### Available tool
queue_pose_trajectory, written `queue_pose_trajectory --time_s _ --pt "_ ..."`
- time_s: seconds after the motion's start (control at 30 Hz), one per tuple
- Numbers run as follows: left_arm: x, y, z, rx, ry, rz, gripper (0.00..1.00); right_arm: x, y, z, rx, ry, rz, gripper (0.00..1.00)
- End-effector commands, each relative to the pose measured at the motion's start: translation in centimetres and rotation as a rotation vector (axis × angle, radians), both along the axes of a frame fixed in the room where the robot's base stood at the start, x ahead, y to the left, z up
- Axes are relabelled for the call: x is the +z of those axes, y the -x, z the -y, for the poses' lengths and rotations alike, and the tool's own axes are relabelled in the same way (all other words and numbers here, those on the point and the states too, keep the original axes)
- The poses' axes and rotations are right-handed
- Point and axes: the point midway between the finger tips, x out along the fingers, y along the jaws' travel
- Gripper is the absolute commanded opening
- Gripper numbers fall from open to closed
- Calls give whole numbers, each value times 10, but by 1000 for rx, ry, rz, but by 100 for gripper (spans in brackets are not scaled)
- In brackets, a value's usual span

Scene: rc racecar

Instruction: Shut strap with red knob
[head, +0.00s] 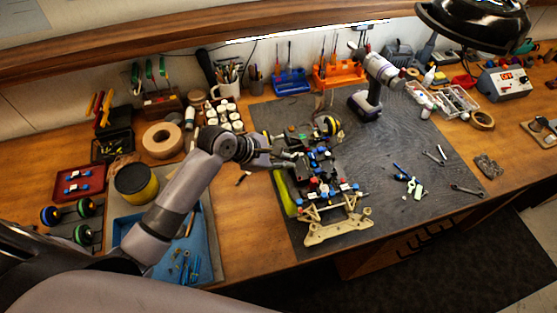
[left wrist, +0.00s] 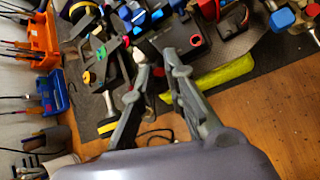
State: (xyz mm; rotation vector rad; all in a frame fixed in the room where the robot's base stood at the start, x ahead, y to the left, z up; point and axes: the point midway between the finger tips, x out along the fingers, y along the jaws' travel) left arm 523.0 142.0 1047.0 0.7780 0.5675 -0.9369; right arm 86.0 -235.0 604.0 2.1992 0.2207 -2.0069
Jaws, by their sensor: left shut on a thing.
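The RC car chassis (head: 318,168) lies on the dark mat, with blue, red and black parts. My left gripper (head: 292,157) reaches over its left side. In the left wrist view the two fingers (left wrist: 157,52) are close together on a thin dark piece, which seems to be the strap; the fingers hide most of it. A black box (left wrist: 188,46) with a red spot on its side lies right beside the fingertips. Small red parts show near the fingers; I cannot tell which is the strap's knob. My right gripper is not in view.
A yellow-green strip (head: 285,193) lies along the car's left side. A power drill (head: 372,85) stands behind it. Blue and orange tool racks (head: 338,75) line the wall. Loose wrenches (head: 436,154) lie to the right, where the mat (head: 430,205) is mostly clear.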

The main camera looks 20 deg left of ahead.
Motion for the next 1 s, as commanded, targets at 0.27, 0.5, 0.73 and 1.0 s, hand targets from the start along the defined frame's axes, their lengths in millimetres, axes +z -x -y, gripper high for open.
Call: queue_pose_trajectory --time_s 0.27,0.5,0.73,1.0 --pt "8 -10 13 1 -214 -142 0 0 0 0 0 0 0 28" --pt "8 -15 22 0 -405 -273 0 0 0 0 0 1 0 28" --pt "6 -20 31 -1 -583 -395 0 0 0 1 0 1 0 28" --pt "2 -24 38 -3 -756 -512 0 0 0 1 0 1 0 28"
